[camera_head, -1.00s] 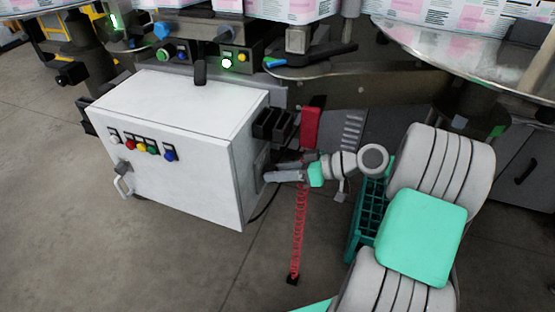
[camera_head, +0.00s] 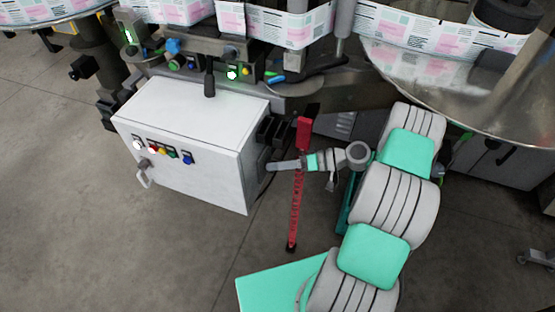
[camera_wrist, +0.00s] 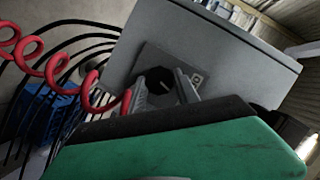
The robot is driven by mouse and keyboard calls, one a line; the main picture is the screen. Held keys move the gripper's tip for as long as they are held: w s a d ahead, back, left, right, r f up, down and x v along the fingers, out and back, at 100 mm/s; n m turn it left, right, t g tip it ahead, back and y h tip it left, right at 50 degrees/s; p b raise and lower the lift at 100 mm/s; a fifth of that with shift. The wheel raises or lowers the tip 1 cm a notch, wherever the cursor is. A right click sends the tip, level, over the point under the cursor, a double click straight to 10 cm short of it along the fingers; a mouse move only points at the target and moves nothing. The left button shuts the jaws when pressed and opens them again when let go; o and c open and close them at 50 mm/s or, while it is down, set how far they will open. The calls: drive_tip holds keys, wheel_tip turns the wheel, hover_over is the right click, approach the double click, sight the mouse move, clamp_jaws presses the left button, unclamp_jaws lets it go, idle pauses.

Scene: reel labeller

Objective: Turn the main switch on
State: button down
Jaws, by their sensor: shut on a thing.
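The main switch is a dark rotary knob (camera_wrist: 160,86) on a grey square plate on the side of the cabinet. A light mark shows on its face. In the head view the plate (camera_head: 262,158) is partly hidden by my gripper (camera_head: 272,166). In the wrist view my gripper (camera_wrist: 160,98) has one finger on each side of the knob and is shut on it. The white cabinet (camera_head: 185,115) has a row of coloured buttons on its front. Its white lamp (camera_head: 138,144) looks bright.
A red coiled cable (camera_head: 296,210) hangs beside my gripper, close to my wrist. Black connectors (camera_head: 275,132) stick out of the cabinet side above the gripper. The labeller's round steel table (camera_head: 440,85) stands at the upper right. The floor (camera_head: 90,240) in front is clear.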

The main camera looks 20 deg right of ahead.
idle(0.3)
drive_tip(key=c, duration=0.9)
unclamp_jaws()
wheel_tip(320, 180, up, 4)
drive_tip(key=shift+s+r+p, duration=0.1)
drive_tip(key=shift+s+p, duration=0.05)
drive_tip(key=shift+p, duration=0.75)
drive_tip(key=s+r, duration=0.8)
drive_tip(key=s, duration=0.5)
drive_tip(key=shift+s+r, duration=0.3)
drive_tip(key=shift+r, duration=0.1)
